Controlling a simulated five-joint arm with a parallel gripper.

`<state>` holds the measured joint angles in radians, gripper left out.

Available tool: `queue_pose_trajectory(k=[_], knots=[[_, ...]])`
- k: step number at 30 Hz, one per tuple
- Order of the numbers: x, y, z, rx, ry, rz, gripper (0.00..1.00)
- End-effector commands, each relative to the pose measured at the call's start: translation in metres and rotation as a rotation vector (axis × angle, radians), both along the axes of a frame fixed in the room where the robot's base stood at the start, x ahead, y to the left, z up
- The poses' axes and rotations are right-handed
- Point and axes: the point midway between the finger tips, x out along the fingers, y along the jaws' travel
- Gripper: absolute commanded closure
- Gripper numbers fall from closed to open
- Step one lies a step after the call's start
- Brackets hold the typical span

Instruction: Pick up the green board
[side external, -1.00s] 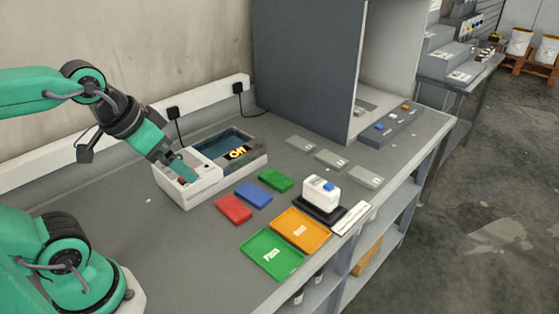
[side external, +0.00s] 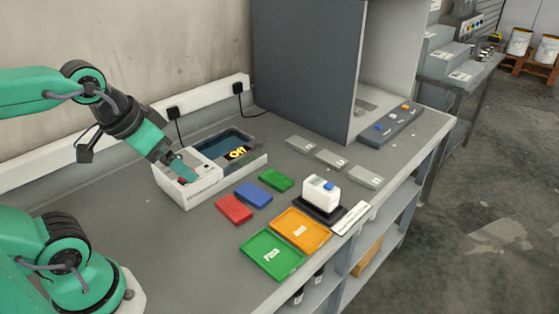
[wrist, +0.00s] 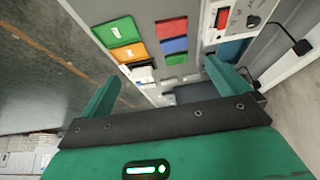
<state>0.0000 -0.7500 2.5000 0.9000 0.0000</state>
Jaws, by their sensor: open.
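The green board (side external: 276,180) is a small flat green slab lying on the grey bench, beside a blue board (side external: 254,195) and a red board (side external: 233,209). In the wrist view the green board (wrist: 177,59) lies below the blue one, ahead of the gap between my fingers. My gripper (side external: 181,169) is over the white end of a boxy device, left of the green board and apart from it. In the wrist view my gripper (wrist: 166,84) has its fingers spread wide with nothing between them.
The white and grey device (side external: 189,187) stands behind the boards. A green tray (side external: 272,268) and an orange tray (side external: 318,225) lie at the front edge. A white container (side external: 320,194) sits on a black base. Grey plates (side external: 331,159) lie farther right, near a tall grey cabinet (side external: 300,70).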

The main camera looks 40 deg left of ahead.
Motion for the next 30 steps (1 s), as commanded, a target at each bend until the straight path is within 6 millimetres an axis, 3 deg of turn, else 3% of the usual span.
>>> queue_pose_trajectory(k=[16, 23, 30], knots=[[0.011, 0.001, 0.004, 0.0, 0.018, 0.001, 0.0], [0.041, 0.003, 0.012, 0.002, 0.067, 0.005, 0.0], [0.085, 0.005, 0.015, 0.004, 0.13, 0.008, 0.0]])
